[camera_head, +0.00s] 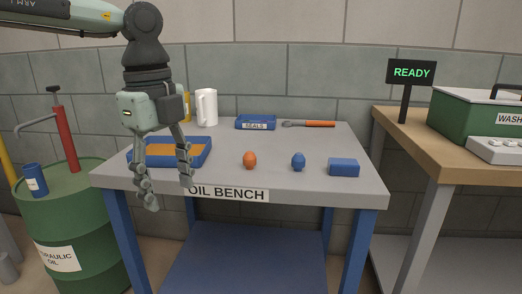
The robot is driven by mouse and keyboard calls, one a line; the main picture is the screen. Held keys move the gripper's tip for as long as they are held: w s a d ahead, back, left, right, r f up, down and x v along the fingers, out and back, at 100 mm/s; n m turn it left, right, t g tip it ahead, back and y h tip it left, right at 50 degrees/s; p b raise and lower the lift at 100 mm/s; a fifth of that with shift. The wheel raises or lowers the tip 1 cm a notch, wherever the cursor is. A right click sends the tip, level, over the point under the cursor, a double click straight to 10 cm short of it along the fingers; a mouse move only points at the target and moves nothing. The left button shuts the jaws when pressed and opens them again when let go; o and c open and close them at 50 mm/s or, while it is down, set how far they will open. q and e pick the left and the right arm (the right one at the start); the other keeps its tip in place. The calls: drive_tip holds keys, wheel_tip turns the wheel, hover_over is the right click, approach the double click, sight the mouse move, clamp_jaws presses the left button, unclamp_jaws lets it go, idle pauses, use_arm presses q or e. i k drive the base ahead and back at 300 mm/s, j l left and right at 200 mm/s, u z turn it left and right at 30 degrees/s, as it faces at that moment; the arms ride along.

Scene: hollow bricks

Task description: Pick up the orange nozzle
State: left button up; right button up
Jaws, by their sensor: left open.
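The orange nozzle (250,160) is a small rounded orange piece on the grey top of the oil bench (225,175), near its front edge. My left gripper (170,197) hangs down from above at the bench's front left. Its fingers are spread open and empty, with the tips at the front edge. The gripper is to the left of the orange nozzle and apart from it. My right gripper is not in view.
A blue nozzle-like piece (298,161) and a blue block (343,167) lie right of the orange nozzle. A blue tray (206,153) is partly behind my gripper.

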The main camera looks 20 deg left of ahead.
sight(250, 159)
drive_tip(key=i, duration=1.05)
